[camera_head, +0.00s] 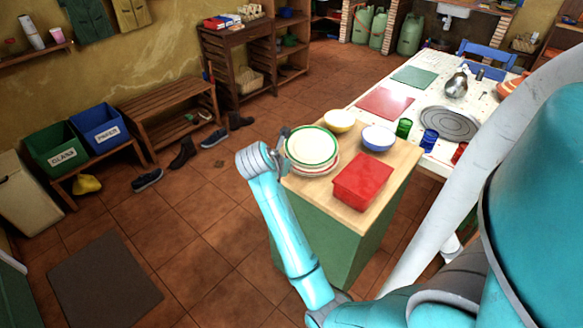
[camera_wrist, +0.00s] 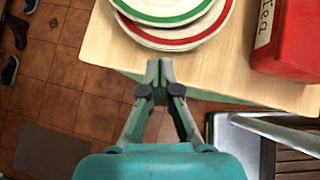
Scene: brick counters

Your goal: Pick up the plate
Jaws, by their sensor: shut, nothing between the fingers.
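A white plate with a green rim (camera_head: 312,145) lies on top of a small stack on the wooden counter top. Red-rimmed plates (camera_head: 316,170) show beneath it. In the wrist view the green-rimmed plate (camera_wrist: 165,8) and a red-rimmed plate (camera_wrist: 190,36) are cut off by the top edge. My gripper (camera_wrist: 159,66) is shut and empty, its fingertips at the near edge of the counter top, short of the stack in that view. In the head view my gripper (camera_head: 283,138) is at the left side of the stack, partly hidden by my wrist. I cannot tell whether it touches the plates.
A red box (camera_head: 363,182) stands right of the plates on the wooden counter top (camera_head: 392,163). A yellow bowl (camera_head: 340,121) and a blue bowl (camera_head: 378,137) sit behind. A white table (camera_head: 440,150) with cups adjoins.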

